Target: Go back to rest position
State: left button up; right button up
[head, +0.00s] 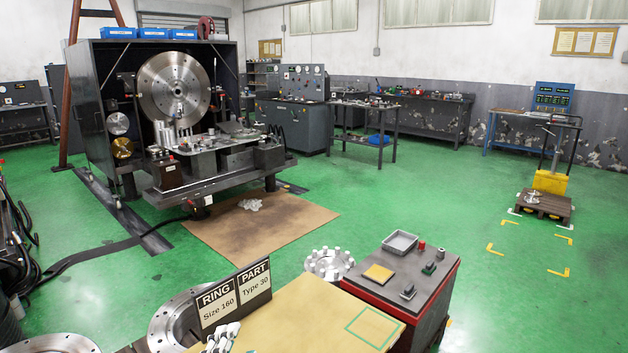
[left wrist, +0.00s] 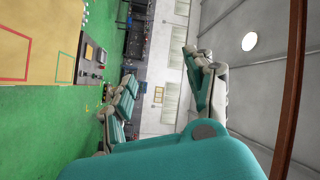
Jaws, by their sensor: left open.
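My left gripper (left wrist: 160,66) shows in the left wrist view, with its two teal and grey fingers spread wide apart. It is open, with nothing between the fingers. That view is turned on its side, and the gripper points across the room, away from any work surface.
A tan worktop (head: 310,318) with ring and part signs is close in front. A dark red-edged cart (head: 424,279) adjoins it. A large hydraulic fixture (head: 100,85) stands back left. Green floor (head: 400,200) is clear mid-room; a pallet (head: 543,207) is right.

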pick_arm(q)
jog(key=s+a+f+n+g+y, duration=0.2)
jog(key=s+a+f+n+g, duration=0.25)
jog(key=f, duration=0.25)
jog(key=s+a+f+n+g+y, duration=0.25)
jog(key=s+f+n, duration=0.2)
jog(key=f, duration=0.25)
jog(key=s+f+n+g+h, duration=0.1)
jog(key=s+f+n+g, duration=0.1)
jog(key=s+f+g, duration=0.35)
jog(key=s+f+n+g+h, duration=0.1)
jog(key=s+f+g, duration=0.1)
jog(key=s, duration=0.7)
notch_tip(320, 180, down, 26)
jog(key=s+f+g+p, duration=0.1)
jog(key=s+g, duration=0.1)
jog(key=s, duration=0.1)
jog(key=s+a+f, duration=0.1)
jog(key=s+f, duration=0.5)
jog(key=s, duration=0.1)
jog(key=s+a+f+g+p, duration=0.1)
jog(key=s+a+f, duration=0.1)
jog(key=s+f, duration=0.5)
jog(key=shift+s+a+f, duration=0.15)
jog(key=shift+s+a, duration=0.1)
jog(key=shift+s, duration=0.5)
jog(key=shift+y, duration=0.25)
